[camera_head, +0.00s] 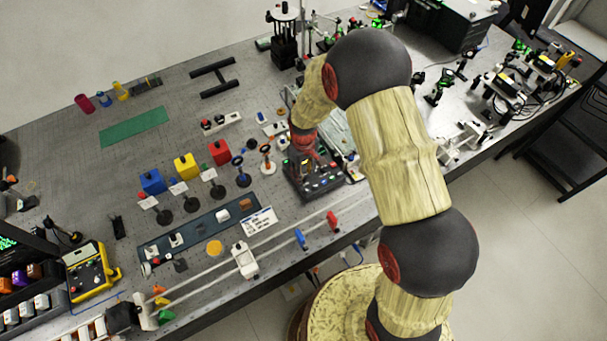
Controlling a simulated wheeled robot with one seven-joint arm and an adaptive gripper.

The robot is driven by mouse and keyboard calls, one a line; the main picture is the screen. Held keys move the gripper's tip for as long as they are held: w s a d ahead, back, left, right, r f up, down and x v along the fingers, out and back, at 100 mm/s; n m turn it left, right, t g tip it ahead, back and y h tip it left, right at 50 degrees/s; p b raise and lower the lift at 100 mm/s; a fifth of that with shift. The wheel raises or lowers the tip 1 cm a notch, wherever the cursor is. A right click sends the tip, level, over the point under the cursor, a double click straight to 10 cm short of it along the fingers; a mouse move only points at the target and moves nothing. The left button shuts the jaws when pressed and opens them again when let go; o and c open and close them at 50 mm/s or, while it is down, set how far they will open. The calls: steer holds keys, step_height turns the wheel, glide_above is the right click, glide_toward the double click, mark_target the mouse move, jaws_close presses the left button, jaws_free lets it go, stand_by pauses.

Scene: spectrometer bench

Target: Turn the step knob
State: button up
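A dark control box (318,186) with small coloured buttons and lit spots stands on the bench, just left of my arm. My gripper (304,150) points down over the back part of this box. Its fingers blend into the dark box, so I cannot tell whether they are open or shut, or whether they touch anything. I cannot pick out the step knob with certainty. It may be among the small controls on the box, and my gripper and arm hide part of that area.
Red (220,152), yellow (186,166) and blue (152,181) blocks stand in a row to the left. Posts with round discs (266,150) stand close to the box. A rail (290,243) runs along the front edge.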

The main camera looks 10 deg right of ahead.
steer(key=shift+f, duration=0.75)
steer(key=c, duration=0.3)
jaws_close()
